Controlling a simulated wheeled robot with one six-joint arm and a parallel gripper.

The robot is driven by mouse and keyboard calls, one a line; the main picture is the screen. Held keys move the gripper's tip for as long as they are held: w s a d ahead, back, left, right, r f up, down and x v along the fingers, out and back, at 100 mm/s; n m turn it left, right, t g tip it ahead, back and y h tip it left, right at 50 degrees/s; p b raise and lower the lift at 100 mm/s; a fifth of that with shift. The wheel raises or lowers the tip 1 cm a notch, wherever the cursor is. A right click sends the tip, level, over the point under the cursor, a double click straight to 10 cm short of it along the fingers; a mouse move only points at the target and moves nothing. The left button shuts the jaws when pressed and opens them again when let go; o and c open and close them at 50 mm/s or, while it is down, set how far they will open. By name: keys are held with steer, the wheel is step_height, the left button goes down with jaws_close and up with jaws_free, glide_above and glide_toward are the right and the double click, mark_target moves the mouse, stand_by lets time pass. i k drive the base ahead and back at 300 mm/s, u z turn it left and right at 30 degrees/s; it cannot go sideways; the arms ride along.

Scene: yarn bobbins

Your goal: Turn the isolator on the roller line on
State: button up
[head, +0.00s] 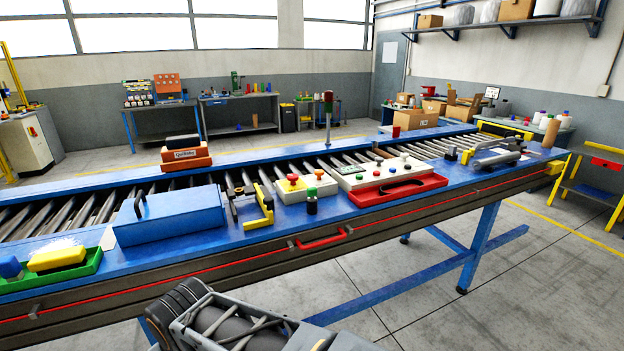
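The roller line (235,262) runs across the view with a blue frame. Behind and to the right, a white panel (375,181) with several small coloured buttons sits in a red tray. I cannot tell for certain which of these is the isolator, and no switch position is readable. Part of my arm (235,325) shows at the bottom centre, below the line; my gripper is not recognisable in view.
A blue box (170,216) and a yellow-and-black clamp-like tool (256,208) stand left of the control box. A green tray (60,272) is far left, a grey tool (495,153) right. Floor is clear at lower right.

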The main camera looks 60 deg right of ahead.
mark_target(294, 177)
steer(key=u, duration=0.4)
steer(key=k, duration=0.1)
steer(key=z, duration=1.65)
